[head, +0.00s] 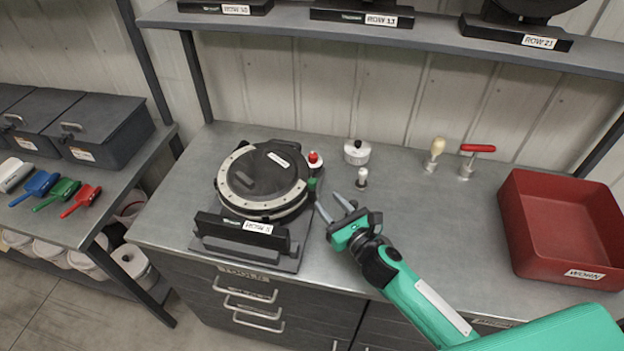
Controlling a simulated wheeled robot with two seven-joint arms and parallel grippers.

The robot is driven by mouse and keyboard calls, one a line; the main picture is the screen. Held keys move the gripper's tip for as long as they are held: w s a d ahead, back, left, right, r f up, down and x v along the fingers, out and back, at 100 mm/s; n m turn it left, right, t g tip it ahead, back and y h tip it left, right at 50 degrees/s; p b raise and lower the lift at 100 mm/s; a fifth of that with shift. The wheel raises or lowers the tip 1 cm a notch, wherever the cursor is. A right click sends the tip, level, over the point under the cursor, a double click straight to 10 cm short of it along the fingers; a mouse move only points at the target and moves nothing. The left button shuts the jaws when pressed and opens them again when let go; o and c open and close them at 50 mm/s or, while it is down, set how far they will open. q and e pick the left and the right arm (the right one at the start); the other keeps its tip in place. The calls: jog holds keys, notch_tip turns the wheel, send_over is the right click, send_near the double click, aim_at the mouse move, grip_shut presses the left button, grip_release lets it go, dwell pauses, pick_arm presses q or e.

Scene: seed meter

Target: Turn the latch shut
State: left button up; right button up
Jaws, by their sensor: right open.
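The seed meter (262,180) lies on the steel workbench, a round black housing with a pale bolted rim on a dark base labelled as a row unit. At its right edge a small green part (312,186) sticks out beside a red-and-white knob (314,162). I cannot tell for sure which part is the latch or how it is turned. My right gripper (331,206) is open and empty, just right of the meter, its fingers pointing up-left near the green part and apparently apart from it. My left gripper is out of view.
A white round canister (356,152), a small white-topped peg (362,177), a cream-handled tool (434,153) and a red T-handle (477,151) stand behind. A red bin (563,230) is at right. A shelf (400,36) overhangs the back.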

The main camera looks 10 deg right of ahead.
aim_at(315, 186)
jog(key=p+x, duration=0.2)
jog(key=x, duration=0.7)
grip_shut()
